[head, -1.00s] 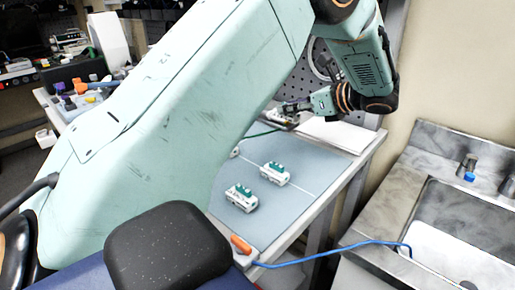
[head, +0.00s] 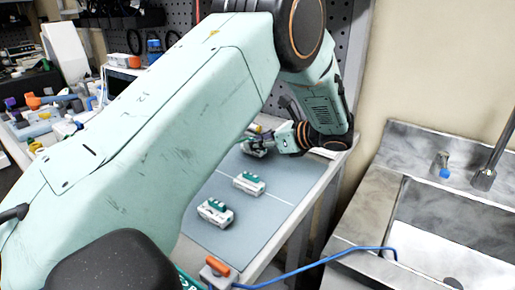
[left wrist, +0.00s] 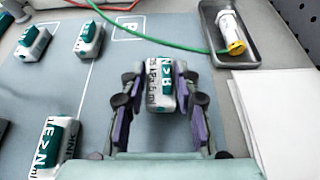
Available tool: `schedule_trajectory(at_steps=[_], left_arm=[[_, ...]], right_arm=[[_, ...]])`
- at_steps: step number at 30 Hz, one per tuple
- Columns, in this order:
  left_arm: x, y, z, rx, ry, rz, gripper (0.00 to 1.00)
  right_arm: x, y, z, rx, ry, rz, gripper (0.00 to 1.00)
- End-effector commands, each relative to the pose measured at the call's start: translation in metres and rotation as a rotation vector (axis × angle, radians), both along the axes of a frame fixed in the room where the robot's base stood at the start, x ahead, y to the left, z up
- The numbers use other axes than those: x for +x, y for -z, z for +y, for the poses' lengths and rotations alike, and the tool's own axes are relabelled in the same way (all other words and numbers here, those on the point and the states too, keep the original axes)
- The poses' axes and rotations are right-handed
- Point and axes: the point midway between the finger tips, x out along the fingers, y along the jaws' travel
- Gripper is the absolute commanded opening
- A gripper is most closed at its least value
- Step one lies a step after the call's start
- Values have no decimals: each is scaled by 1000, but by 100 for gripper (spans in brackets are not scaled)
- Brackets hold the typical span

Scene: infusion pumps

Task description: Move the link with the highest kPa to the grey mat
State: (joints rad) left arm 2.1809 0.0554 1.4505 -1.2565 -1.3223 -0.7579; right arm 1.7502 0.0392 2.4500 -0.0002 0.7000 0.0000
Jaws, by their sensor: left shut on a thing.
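My left gripper (head: 262,146) is low over the far part of the blue-grey mat (head: 272,212). In the left wrist view its fingers (left wrist: 160,108) are shut on a white link (left wrist: 160,98) with a teal top reading "N>B" and side print including "kPa"; the kPa figure is not clearly legible. I cannot tell whether this link touches the mat. Another white-and-teal link (left wrist: 57,150), reading "E>N", lies at the lower left. Two more links (left wrist: 88,38) (left wrist: 32,42) lie beyond it. In the head view two links (head: 249,183) (head: 215,212) show nearer me. My right gripper is not in view.
A dark tray (left wrist: 262,62) with a yellow-capped vial (left wrist: 231,30) and white paper (left wrist: 280,110) lie right of the held link. A green tube (left wrist: 150,37) crosses behind it. A sink (head: 440,235) stands to the right. An orange-ended connector (head: 216,265) trails a blue cable.

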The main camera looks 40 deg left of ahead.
Motion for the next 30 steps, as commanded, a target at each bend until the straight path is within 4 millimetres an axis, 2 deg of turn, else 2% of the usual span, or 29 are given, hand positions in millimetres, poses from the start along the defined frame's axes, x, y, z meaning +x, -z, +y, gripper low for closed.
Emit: schedule_trajectory(at_steps=[1, 3, 9, 10, 17, 26, 30], left_arm=[[0, 9, 0, 0, 0, 1, 0], [1, 13, 1, 0, 0, -1, 0], [1, 12, 3, -1, -2, -2, 0], [1, 12, 2, -1, -1, -1, 34], [1, 12, 2, -1, 0, -1, 53], [2, 11, 1, 0, 0, -1, 54], [3, 5, -9, 1, 2, -2, 54]], right_arm=[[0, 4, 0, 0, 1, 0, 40], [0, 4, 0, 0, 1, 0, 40], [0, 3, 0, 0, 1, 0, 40], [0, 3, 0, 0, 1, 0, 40], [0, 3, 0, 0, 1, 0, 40], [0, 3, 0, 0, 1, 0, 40], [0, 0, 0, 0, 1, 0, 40]])
